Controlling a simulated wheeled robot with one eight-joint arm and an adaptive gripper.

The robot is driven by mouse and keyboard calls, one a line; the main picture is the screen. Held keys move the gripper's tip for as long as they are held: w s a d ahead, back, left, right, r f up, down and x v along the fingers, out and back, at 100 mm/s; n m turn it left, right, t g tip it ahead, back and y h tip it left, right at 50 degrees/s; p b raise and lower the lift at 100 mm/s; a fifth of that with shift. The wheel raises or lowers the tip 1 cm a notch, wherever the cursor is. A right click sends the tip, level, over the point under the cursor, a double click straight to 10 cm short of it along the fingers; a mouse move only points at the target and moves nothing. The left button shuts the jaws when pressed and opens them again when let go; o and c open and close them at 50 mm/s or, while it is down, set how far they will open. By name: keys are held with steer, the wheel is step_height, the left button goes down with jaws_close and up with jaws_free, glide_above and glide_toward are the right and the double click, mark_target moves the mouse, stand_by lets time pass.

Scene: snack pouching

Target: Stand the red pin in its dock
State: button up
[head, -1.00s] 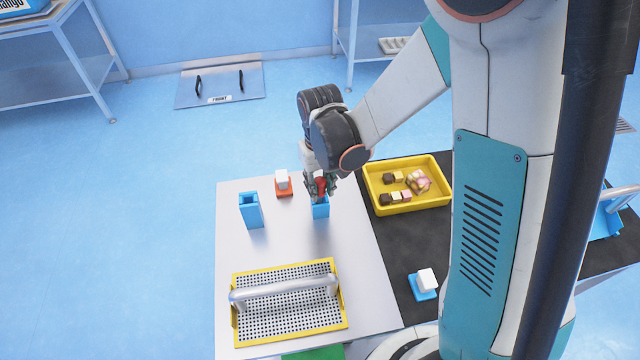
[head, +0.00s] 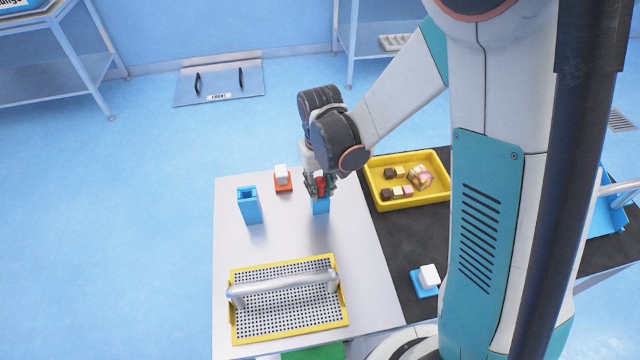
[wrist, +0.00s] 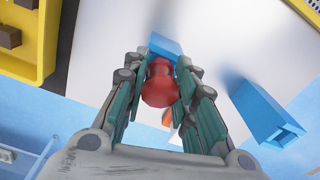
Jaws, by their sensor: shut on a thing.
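The red pin (head: 321,184) is between the fingers of my gripper (head: 320,186), over a blue holder (head: 321,206) on the pale table. In the wrist view the red pin (wrist: 160,84) shows its round head, and my gripper (wrist: 160,90) is shut on it with a finger on each side. The blue holder (wrist: 164,45) shows just beyond the pin. The pin's lower end is hidden, so I cannot tell whether it is inside the holder. A second blue holder (head: 249,206) stands to the left, with an open top. It also shows in the wrist view (wrist: 265,113).
A red-orange block with a white top (head: 282,180) stands behind the holders. A yellow tray (head: 404,205) with sweets is at the right. A yellow-framed perforated tray (head: 288,337) with a grey handle lies in front. A blue block with a white top (head: 426,291) stands at the right.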

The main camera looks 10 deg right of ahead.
steer(key=shift+f+b, duration=0.3)
steer(key=shift+f, duration=0.15)
steer(key=o, duration=1.2)
steer(key=shift+r, duration=0.1)
steer(key=shift+c, duration=0.2)
steer(key=shift+r, duration=0.1)
step_height(320, 180, up, 12)
steer(key=shift+f, duration=0.1)
